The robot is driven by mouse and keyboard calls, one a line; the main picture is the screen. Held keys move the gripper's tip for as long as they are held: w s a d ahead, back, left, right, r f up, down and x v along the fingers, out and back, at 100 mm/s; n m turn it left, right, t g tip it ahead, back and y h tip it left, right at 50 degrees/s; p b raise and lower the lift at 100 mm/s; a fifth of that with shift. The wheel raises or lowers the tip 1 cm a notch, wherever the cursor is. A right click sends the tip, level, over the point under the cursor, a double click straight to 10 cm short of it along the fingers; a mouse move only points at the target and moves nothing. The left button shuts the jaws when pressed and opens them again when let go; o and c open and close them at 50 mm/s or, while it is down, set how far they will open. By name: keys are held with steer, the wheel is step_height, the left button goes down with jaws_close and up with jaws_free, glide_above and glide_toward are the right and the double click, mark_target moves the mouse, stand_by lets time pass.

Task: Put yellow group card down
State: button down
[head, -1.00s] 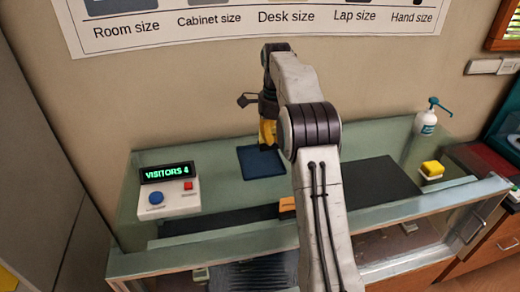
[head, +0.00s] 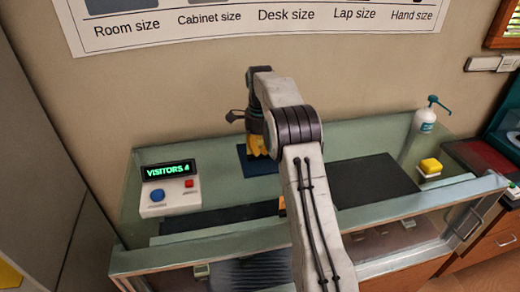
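My gripper (head: 257,147) points down over the dark blue square mat (head: 265,166) on the glass counter, left of my arm. Yellow shows at its lower end. It is too small and partly covered to tell whether this is the yellow group card or the fingers themselves. I cannot tell whether the fingers are open or shut, or whether they touch the mat. The mat's near left part is bare.
A white box with a "VISITORS 4" display (head: 168,188) stands left. A dark mat (head: 375,180), a yellow button on a white base (head: 430,167) and a pump bottle (head: 426,120) are right. My arm partly hides a small orange piece (head: 281,206).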

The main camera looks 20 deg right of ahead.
steer(key=shift+f, duration=0.15)
steer(key=c, duration=1.4)
jaws_free()
step_height(320, 180, up, 12)
steer(key=p, duration=0.4)
steer(key=s+a+r+n+t, duration=0.1)
steer(key=s+a+r+n, duration=0.4)
steer(key=s+r, duration=0.25)
steer(key=s+a+r+n+t, duration=0.1)
steer(key=s+a+n, duration=0.3)
steer(key=s, duration=0.5)
steer(key=s+a+r+n+t, duration=0.1)
steer(key=s+n+t, duration=0.1)
steer(key=s+n, duration=0.55)
steer(key=s+f+n, duration=0.1)
steer(key=s+f, duration=0.1)
steer(key=s, duration=0.2)
steer(key=s+a+f+n, duration=0.1)
steer(key=s+f, duration=0.2)
steer(key=s, duration=0.1)
steer(key=s+a+f+n+t, duration=0.1)
steer(key=s+f, duration=0.1)
steer(key=s, duration=0.2)
steer(key=shift+f+n, duration=0.2)
steer(key=shift+n, duration=0.15)
